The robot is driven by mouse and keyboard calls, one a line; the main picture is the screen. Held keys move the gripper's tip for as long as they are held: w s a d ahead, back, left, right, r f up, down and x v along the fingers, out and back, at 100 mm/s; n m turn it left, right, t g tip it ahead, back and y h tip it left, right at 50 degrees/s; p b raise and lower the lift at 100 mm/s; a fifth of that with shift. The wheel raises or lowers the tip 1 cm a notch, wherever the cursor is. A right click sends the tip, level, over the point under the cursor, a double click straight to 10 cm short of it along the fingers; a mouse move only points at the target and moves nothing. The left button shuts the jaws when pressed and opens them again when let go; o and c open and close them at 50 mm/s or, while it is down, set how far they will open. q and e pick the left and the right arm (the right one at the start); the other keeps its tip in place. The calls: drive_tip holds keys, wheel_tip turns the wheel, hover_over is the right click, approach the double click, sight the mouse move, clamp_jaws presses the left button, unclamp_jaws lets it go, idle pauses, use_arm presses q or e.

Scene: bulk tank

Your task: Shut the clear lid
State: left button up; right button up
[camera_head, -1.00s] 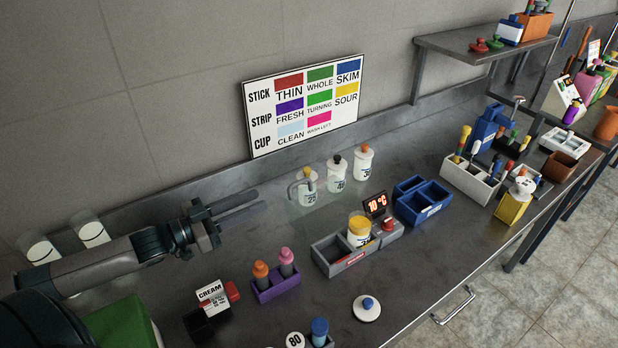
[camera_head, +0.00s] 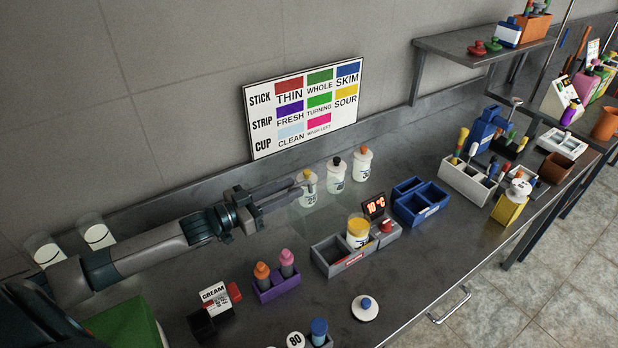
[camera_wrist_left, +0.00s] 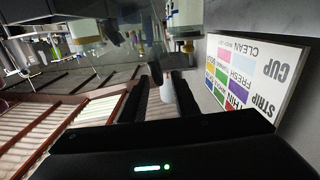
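The clear lid (camera_head: 308,221) is a faint see-through pane over the counter, in front of the small white bottles. Its edges are hard to make out, and I cannot tell its exact tilt. My left gripper (camera_head: 299,187) reaches in from the left, with its fingertips at the lid's far side, overlapping the leftmost white bottle (camera_head: 308,196). In the left wrist view the two dark fingers (camera_wrist_left: 170,82) stand apart with a pale shape between them. I cannot tell whether they touch the lid. My right gripper is out of view.
A grey tray (camera_head: 332,263) with a yellow-topped jar and a 10 °C display stands to the right. A purple holder (camera_head: 279,288) with two bottles and a CREAM sign (camera_head: 214,294) stand in front. A colour chart (camera_head: 304,108) leans on the wall.

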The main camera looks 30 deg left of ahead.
sight(307, 181)
use_arm(q)
drive_tip(key=shift+p+x, duration=1)
drive_tip(key=shift+x, duration=2.3)
clamp_jaws()
